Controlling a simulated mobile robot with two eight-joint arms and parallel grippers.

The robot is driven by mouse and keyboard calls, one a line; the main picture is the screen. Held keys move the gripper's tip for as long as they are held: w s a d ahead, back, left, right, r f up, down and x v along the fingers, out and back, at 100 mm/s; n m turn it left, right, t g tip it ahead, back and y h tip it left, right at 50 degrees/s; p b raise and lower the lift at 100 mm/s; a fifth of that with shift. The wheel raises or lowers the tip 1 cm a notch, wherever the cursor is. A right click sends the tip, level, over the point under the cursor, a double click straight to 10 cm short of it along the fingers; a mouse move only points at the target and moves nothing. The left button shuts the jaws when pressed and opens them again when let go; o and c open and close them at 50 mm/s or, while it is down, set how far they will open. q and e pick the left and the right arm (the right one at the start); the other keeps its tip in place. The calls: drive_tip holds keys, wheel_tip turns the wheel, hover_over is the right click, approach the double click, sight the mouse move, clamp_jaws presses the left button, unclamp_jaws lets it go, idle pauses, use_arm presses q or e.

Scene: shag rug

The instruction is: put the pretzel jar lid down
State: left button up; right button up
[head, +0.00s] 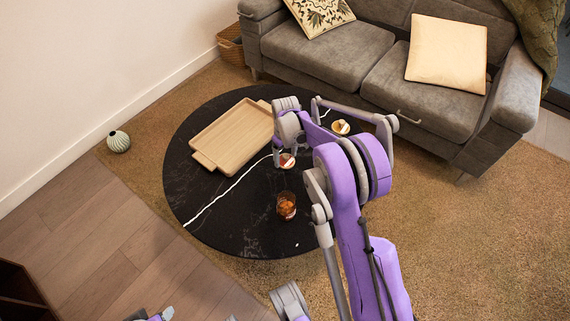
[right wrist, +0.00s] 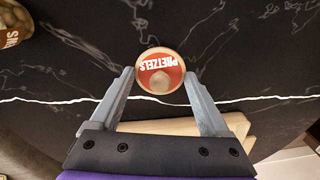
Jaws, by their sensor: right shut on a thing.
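The pretzel jar lid (right wrist: 160,72) is a round red disc with a pale rim, the word PRETZELS and a pale knob. My right gripper (right wrist: 159,83) is shut on it, with a finger at each side. In the head view the lid (head: 287,161) shows under my right gripper (head: 286,156), over the middle of the dark round table (head: 240,225). I cannot tell whether the lid touches the tabletop. My left gripper is not clearly in view.
A wooden tray (head: 231,139) lies left of the lid. A glass with amber contents (head: 286,206) stands in front. A small jar (head: 340,127) stands to the right; a labelled jar (right wrist: 12,25) shows in the wrist view. The table's front left is clear.

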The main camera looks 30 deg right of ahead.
sight(285, 162)
drive_tip(key=shift+f+b, duration=0.5)
drive_tip(key=shift+f, duration=1.4)
drive_tip(key=shift+f, duration=0.15)
drive_tip(key=o, duration=1.2)
drive_tip(key=shift+c, duration=0.2)
